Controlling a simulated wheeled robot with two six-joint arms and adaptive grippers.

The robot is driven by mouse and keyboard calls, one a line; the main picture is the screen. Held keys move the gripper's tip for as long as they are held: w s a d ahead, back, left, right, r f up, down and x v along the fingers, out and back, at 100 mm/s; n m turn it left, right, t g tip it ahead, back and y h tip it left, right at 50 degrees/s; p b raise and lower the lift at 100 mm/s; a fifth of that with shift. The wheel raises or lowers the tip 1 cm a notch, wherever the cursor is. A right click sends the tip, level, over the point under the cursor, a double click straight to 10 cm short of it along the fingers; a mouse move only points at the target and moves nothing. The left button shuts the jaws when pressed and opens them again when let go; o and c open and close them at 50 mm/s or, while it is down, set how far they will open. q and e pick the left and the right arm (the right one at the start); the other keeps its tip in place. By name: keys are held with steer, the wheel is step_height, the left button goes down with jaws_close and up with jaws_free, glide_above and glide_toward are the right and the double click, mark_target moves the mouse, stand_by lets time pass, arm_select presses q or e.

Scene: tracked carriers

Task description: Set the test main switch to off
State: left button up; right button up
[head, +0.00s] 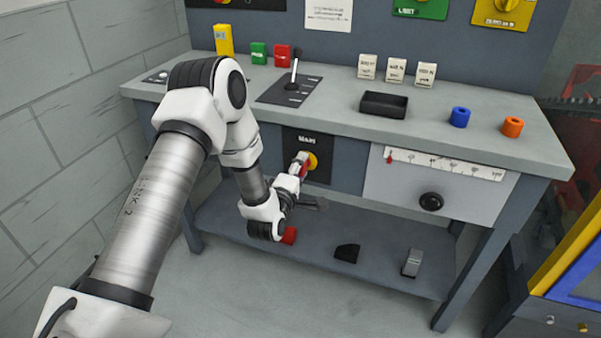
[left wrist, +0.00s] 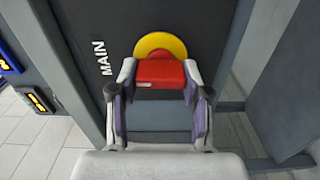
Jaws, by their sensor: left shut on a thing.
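The main switch is a red handle (left wrist: 160,73) on a yellow disc (left wrist: 160,44), set on a dark panel (left wrist: 108,25) lettered MAIN below the bench top. In the left wrist view my left gripper (left wrist: 160,82) has a finger on each side of the red handle and is shut on it. In the head view the left gripper (head: 300,166) reaches the switch from the front, and the yellow disc (head: 313,161) shows only partly behind it. The handle's pointing and any on or off marks cannot be made out. My right gripper is not in view.
The grey bench top (head: 330,112) overhangs the panel. A lever (head: 295,72), a black tray (head: 384,104), and blue (head: 460,117) and orange (head: 512,127) rings stand on it. A slider scale with a black knob (head: 431,201) is to the right. A lower shelf (head: 385,262) holds small blocks.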

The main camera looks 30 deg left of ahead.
arm_select(q)
steer(key=shift+n, duration=0.3)
steer(key=o, duration=1.2)
steer(key=shift+c, duration=0.2)
steer(key=v, duration=1.2)
